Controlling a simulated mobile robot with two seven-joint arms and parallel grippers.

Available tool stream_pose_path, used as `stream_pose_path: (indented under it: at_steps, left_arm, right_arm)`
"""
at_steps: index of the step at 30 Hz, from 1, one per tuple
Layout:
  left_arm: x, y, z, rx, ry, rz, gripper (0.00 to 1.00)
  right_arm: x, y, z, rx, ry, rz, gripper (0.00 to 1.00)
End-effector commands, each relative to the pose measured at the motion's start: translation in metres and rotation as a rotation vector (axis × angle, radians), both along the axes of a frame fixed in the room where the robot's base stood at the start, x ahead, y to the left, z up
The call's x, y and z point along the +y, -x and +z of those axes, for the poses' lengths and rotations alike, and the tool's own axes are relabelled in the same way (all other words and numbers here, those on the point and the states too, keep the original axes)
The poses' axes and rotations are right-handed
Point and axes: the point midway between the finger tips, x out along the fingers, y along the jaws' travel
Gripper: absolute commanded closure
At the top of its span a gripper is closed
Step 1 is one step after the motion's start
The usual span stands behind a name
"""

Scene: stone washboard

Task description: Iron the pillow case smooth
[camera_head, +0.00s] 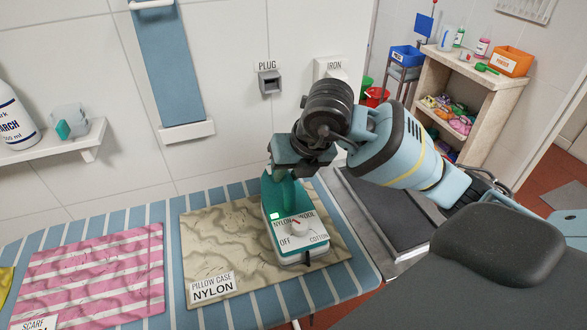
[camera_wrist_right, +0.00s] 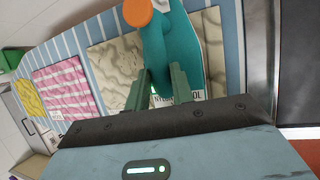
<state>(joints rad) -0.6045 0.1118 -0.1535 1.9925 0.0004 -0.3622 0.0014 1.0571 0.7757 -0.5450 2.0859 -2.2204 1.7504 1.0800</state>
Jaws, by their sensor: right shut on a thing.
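The beige pillow case (camera_head: 215,240), labelled "PILLOW CASE NYLON", lies on the striped board with wavy wrinkle marks across it. It also shows in the right wrist view (camera_wrist_right: 112,60). The teal and white iron (camera_head: 310,241) is over the right part of the pillow case and hides that part. Whether its sole touches the cloth is hard to tell. Its dial reads off, nylon, wool and cotton, with a red mark that seems to point toward nylon. My right gripper (camera_head: 287,172) is shut on the iron's handle (camera_wrist_right: 180,45). My left gripper is out of view.
A pink striped scarf (camera_head: 95,275) lies left on the blue striped board (camera_head: 175,305). A plug socket (camera_head: 270,82) and a holder labelled iron (camera_head: 331,69) are on the wall. A dark metal-edged surface (camera_head: 385,205) is right of the board. A shelf (camera_head: 470,85) stands farther back.

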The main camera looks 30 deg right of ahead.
Motion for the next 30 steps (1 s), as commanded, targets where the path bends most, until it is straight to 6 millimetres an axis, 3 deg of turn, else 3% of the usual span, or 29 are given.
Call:
stream_pose_path:
  at_steps: [8, 22, 30]
  left_arm:
    - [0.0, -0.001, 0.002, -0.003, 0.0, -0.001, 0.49]
    - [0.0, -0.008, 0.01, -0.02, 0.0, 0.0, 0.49]
    - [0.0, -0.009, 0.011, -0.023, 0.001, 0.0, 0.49]
  right_arm:
    - [0.005, -0.002, 0.003, -0.006, -0.003, 0.002, 1.0]
    - [0.034, -0.008, 0.0, -0.004, -0.003, 0.002, 1.0]
    - [0.037, -0.009, -0.002, -0.002, -0.001, 0.001, 1.0]
